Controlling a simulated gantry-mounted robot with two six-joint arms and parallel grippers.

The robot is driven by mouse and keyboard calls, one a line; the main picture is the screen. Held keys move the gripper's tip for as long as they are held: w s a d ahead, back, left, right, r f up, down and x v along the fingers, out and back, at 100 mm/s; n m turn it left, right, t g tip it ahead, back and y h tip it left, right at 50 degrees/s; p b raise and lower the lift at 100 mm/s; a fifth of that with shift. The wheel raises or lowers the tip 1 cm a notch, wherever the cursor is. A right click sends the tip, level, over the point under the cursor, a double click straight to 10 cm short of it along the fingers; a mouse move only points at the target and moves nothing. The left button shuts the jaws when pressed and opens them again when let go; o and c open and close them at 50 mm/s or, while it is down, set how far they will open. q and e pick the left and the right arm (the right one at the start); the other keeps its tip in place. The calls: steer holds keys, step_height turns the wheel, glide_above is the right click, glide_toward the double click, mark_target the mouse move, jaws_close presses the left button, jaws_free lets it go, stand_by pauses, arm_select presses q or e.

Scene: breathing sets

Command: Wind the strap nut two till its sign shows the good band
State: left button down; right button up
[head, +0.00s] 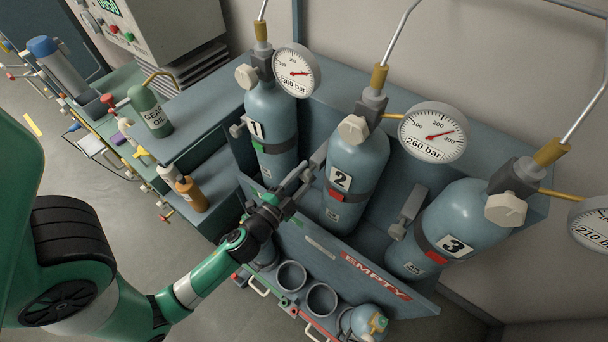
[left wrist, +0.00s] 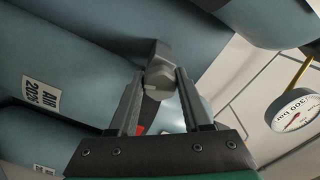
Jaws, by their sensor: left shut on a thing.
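Cylinder two (head: 356,165) is blue-grey, marked "2", and stands in the rack between cylinders one and three. The sign on its strap (head: 336,195) shows red; a small red patch (left wrist: 140,130) also shows between the fingers in the left wrist view. Strap nut two (left wrist: 158,83) is a pale grey faceted knob on a darker grey bracket. My left gripper (head: 305,175) is at the left side of cylinder two. In the left wrist view its two fingers (left wrist: 158,92) are shut on the nut from both sides. My right gripper is in neither view.
Cylinder one (head: 268,115) has a green strap sign; cylinder three (head: 462,222) has a red one. Gauges (head: 433,132) and pipes rise above them. The rack's front panel marked "EMPTY" (head: 375,276) lies below. A gear oil bottle (head: 153,112) stands at left.

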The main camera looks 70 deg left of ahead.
arm_select(q)
steer(key=shift+r, duration=0.1)
stand_by(0.3)
steer(key=shift+c, duration=1.8)
jaws_free()
steer(key=b+v, duration=0.6)
steer(key=v, duration=0.5)
steer(key=shift+s+d+b, duration=0.2)
steer(key=shift+s+b, duration=0.05)
steer(key=shift+b, duration=0.15)
